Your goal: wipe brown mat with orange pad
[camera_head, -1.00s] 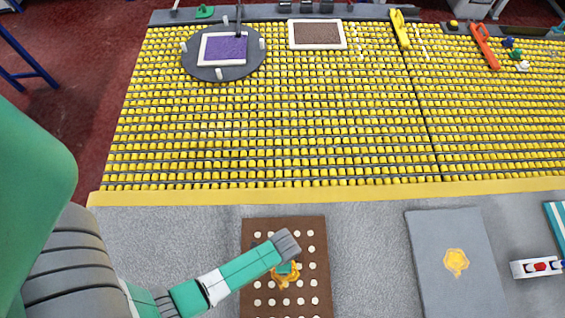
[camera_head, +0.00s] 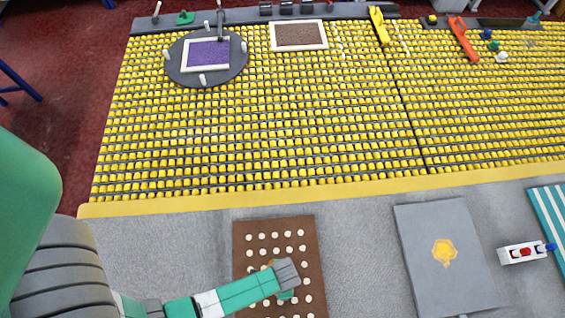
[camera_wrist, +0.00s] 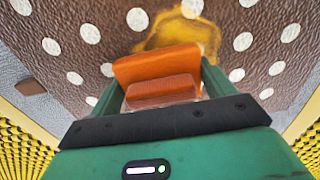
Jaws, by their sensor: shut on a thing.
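The brown mat (camera_head: 240,262) with rows of white dots lies on the grey front surface. It fills much of the wrist view (camera_wrist: 90,75). My gripper (camera_wrist: 160,82) is shut on the orange pad (camera_wrist: 156,66), which shows between its fingers. In the head view my gripper (camera_head: 284,294) is over the mat's middle and hides the pad. A yellow-brown smear (camera_wrist: 190,38) on the mat lies just beyond the pad. My arm covers most of this smear in the head view. I cannot tell whether the pad touches the mat.
A grey mat (camera_head: 425,280) with a yellow-orange smear (camera_head: 444,252) lies to the right, then a white holder (camera_head: 510,256) with coloured pieces and a teal striped mat (camera_head: 550,215). Yellow rollers (camera_head: 250,140) fill the area behind, with framed purple (camera_head: 205,54) and brown (camera_head: 298,37) pieces.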

